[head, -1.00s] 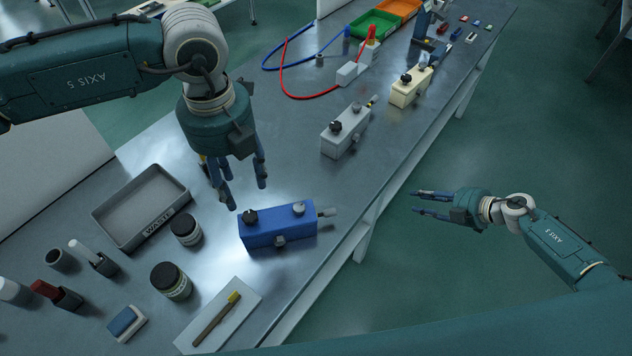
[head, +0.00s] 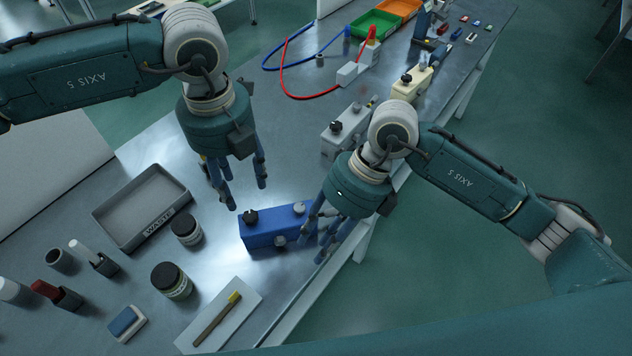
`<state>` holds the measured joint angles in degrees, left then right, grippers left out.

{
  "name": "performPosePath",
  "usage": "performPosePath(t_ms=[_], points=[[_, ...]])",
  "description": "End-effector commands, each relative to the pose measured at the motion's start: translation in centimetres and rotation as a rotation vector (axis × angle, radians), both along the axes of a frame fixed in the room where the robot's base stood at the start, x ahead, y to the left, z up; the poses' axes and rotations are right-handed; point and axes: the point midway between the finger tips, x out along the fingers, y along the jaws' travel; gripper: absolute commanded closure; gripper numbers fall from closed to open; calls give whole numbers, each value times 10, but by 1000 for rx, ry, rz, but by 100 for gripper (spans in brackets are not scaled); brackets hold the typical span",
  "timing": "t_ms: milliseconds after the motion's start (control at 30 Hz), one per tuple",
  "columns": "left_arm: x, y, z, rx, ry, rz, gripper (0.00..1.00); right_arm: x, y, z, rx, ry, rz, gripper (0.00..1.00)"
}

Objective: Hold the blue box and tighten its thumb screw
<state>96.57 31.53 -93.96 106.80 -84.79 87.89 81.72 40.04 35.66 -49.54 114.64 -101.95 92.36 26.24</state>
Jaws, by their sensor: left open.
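My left gripper (head: 243,195) is open and empty, fingers pointing down, just above and behind the box's left part. My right gripper (head: 315,243) is at the box's right end, fingers down and spread apart. I cannot tell whether they touch the box or the screw.
A grey waste tray (head: 118,238) and dark jars (head: 171,281) stand left of the box. A brush (head: 217,318) lies on a pale mat in front. Grey (head: 338,138) and cream (head: 408,92) boxes stand behind. The bench's edge is close on the right.

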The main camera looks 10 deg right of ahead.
Motion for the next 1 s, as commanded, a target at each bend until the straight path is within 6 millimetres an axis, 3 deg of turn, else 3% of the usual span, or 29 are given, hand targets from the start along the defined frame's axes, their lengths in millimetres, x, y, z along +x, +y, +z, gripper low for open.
performPosePath(t_ms=[33,100,300,533,1000], points=[[0,0,0,0,0,0,52,17,2,20,-29,-123,62,69],[0,0,0,0,0,0,52,36,1,41,-74,-256,121,69],[0,0,0,0,0,0,52,65,-2,79,-151,-462,189,69],[0,0,-17,1,2,0,52,70,-3,86,-165,-498,199,69],[-1,0,-94,1,1,0,52,70,-3,85,-163,-493,196,69]])
